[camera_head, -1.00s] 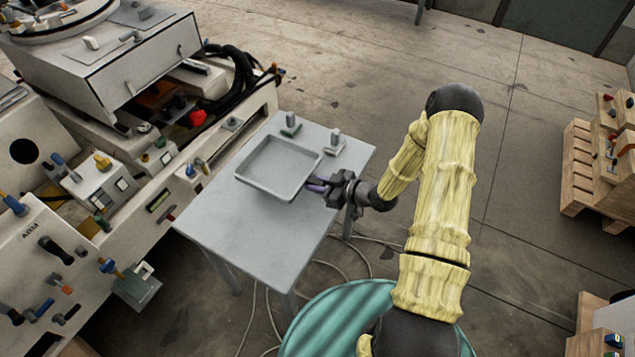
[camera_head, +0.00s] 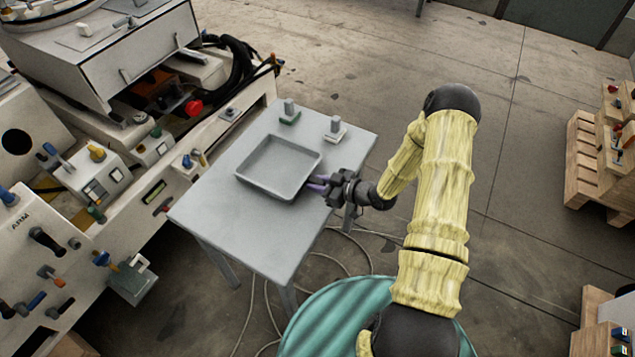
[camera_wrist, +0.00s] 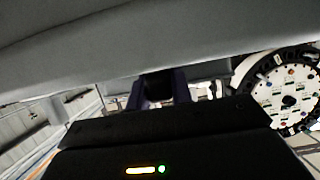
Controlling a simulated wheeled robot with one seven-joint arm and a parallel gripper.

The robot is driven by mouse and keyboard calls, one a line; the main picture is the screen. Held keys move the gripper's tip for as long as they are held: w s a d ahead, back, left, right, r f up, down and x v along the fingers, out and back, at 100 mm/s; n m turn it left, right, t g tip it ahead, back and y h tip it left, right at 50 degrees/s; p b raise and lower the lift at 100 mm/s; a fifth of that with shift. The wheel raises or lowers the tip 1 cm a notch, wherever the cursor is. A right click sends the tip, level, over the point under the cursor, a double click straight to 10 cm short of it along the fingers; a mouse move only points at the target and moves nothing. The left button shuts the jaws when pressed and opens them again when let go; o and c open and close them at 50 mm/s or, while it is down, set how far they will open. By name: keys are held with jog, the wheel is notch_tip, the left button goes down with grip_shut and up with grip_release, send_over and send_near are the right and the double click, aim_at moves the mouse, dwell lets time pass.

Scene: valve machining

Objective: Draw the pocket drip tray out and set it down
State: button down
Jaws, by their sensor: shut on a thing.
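The drip tray is a shallow grey square tray (camera_head: 262,183) on or just above the grey table (camera_head: 235,235) in the head view; I cannot tell whether it touches the top. My gripper (camera_head: 316,185) reaches in from the right, with its purple fingers shut on the tray's right-hand rim. In the wrist view a broad grey surface, probably the tray's underside (camera_wrist: 150,35), fills the top, and the gripper fingers (camera_wrist: 160,90) meet it at the middle. The tray looks empty and about level.
Two small blocks with upright grey posts stand at the table's back edge, one on a green base (camera_head: 289,113) and one on a white base (camera_head: 335,130). The white machine (camera_head: 130,170) borders the table on the left. The table's front part is clear.

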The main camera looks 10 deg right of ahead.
jog(key=shift+f, duration=0.25)
dwell(0.5)
jog(key=c, duration=1.2)
grip_release()
jog(key=shift+o, duration=0.2)
jog(key=shift+d, duration=0.1)
jog(key=v, duration=1.7)
jog(key=shift+d, duration=0.15)
